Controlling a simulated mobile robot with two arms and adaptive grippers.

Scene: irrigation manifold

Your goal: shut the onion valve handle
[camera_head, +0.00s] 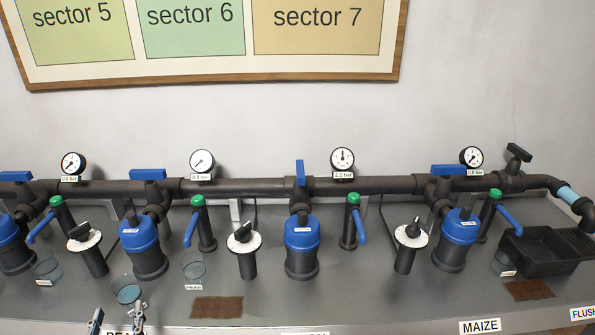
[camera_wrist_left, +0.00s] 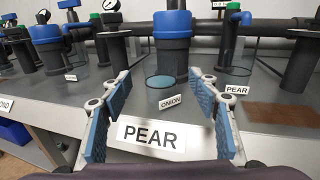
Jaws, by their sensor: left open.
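A blue valve handle (camera_head: 300,172) on the long pipe is turned across the pipe, above a blue-capped filter (camera_head: 302,232). Below it on the front edge is a label (camera_head: 305,333), cut off by the picture edge, so its word is not fully readable. Two other blue handles, one to the left (camera_head: 147,174) and one to the right (camera_head: 448,169), lie along the pipe. My left gripper (camera_head: 116,320) is open and empty at the bench's front left, well away from the crosswise handle. In the left wrist view its fingers (camera_wrist_left: 160,88) flank a cup labelled ONION (camera_wrist_left: 160,82).
A PEAR sign (camera_wrist_left: 151,135) is on the front edge. Green-topped posts with blue levers (camera_head: 353,220) and dial posts (camera_head: 243,240) crowd the bench. A brown mat (camera_head: 217,307) and a black basin (camera_head: 545,250) lie on it. The gauge (camera_head: 342,159) reads about 2.3 bar.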

